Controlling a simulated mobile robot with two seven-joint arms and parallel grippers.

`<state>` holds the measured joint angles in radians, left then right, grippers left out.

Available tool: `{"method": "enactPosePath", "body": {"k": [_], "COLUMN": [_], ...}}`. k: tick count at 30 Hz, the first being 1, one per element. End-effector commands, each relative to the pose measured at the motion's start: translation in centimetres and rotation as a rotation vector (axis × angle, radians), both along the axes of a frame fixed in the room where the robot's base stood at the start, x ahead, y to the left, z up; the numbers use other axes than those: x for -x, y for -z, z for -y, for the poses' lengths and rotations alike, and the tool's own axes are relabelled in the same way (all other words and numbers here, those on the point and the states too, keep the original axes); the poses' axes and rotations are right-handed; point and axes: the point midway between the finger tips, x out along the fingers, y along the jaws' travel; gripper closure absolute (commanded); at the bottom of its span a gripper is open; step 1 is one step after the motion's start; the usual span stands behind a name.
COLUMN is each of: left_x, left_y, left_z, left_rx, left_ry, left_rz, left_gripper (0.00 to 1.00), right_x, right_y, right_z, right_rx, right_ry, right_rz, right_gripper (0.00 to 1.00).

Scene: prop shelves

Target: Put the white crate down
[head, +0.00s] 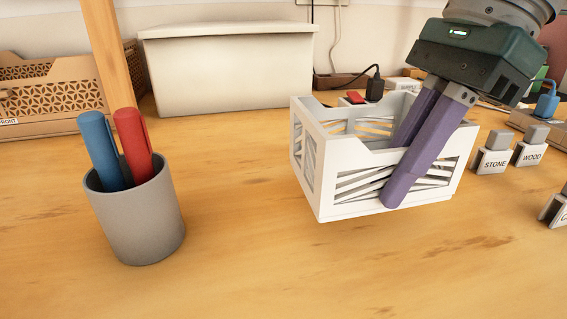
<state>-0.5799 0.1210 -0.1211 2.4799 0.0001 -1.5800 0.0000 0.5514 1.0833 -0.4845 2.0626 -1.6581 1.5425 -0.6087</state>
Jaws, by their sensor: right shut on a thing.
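The white crate (318,204) is right of centre in the head view, an open box with slatted cut-outs in its walls. My right gripper (400,170) comes in from the upper right with purple fingers. One finger lies across the outside of the crate's front wall and the other goes behind that wall, so the gripper is shut on the crate. The crate looks a little tilted, and I cannot tell whether its bottom touches the table. My left gripper is not in view.
A grey cup (138,220) with blue and red markers stands at the left. A large white box (230,75) and a brown patterned basket (60,85) are behind. Stamps labelled STONE (493,158) and WOOD (531,152) stand to the right. The front middle of the wooden table (270,260) is clear.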

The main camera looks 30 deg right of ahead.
Motion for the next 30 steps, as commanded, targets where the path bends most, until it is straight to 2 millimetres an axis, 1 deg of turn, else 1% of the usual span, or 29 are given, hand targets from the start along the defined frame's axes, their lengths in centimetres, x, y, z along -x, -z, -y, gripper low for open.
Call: {"method": "enactPosePath", "body": {"k": [2,7,9,16,21,22,29,30], "left_x": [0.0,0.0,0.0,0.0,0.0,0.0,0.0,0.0], "left_y": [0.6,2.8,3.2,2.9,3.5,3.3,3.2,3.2], "left_z": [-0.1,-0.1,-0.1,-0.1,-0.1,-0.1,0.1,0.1], "left_rx": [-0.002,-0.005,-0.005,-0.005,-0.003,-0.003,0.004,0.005], "left_ry": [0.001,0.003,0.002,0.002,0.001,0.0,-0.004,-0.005], "left_rz": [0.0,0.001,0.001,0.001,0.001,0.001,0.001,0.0], "left_gripper": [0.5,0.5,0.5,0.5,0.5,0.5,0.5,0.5], "right_x": [0.0,0.2,0.2,0.2,0.2,0.2,0.2,0.2], "right_y": [0.8,3.7,4.5,4.2,4.7,4.5,4.5,4.5], "right_z": [-0.1,-0.5,-0.7,-0.7,-0.7,-0.7,-0.7,-0.7], "right_rx": [-0.001,-0.001,0.0,0.0,0.0,0.001,0.0,0.0], "right_ry": [-0.001,-0.006,-0.007,-0.006,-0.006,-0.006,-0.007,-0.007], "right_rz": [0.001,-0.001,-0.001,0.0,0.0,0.0,0.0,0.0], "right_gripper": [1.0,1.0,1.0,1.0,1.0,0.9,0.64,0.63]}}
